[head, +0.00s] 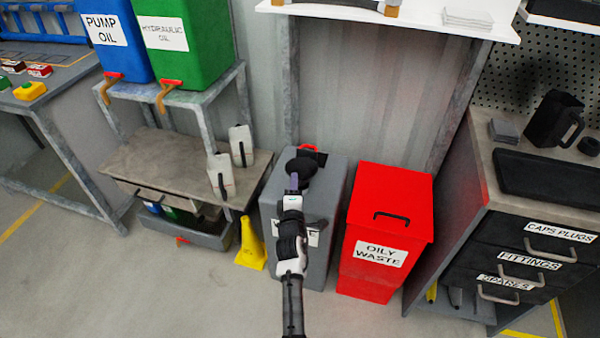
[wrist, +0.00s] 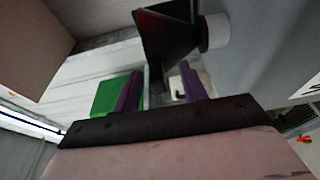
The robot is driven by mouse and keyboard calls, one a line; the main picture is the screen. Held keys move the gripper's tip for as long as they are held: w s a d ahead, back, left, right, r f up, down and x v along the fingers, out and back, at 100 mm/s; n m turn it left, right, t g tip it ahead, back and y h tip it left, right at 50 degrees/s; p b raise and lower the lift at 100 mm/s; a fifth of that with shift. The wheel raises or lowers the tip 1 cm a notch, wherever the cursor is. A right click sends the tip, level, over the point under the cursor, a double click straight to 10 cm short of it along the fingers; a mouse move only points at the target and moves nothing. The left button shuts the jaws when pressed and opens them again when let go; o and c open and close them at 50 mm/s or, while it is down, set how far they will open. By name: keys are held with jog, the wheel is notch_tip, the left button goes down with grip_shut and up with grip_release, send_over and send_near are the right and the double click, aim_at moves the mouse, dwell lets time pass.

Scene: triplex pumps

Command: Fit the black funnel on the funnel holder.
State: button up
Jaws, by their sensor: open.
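A dark funnel-shaped piece (head: 302,169), which looks like the black funnel, is at the top of the grey bin in the head view. In the wrist view the black funnel (wrist: 168,38) shows just beyond my fingertips, with a pale round end (wrist: 214,31) to its right. My gripper (head: 294,180) reaches over the bin from the front. Its two purple fingers stand apart in the wrist view (wrist: 160,80), with nothing clearly held. A small black part with red (head: 314,154) is behind the funnel; I cannot tell whether it is the funnel holder.
The grey bin (head: 334,205) stands beside a red oily waste bin (head: 390,222). A yellow cone (head: 250,243) is left of it, by a low table (head: 150,160) with white jugs (head: 241,146). A drawer cabinet (head: 520,245) is at right. The floor at lower left is clear.

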jog(key=shift+w, duration=0.3)
jog(key=shift+s+r, duration=0.1)
jog(key=shift+s, duration=0.05)
jog(key=shift+c, duration=0.6)
grip_shut()
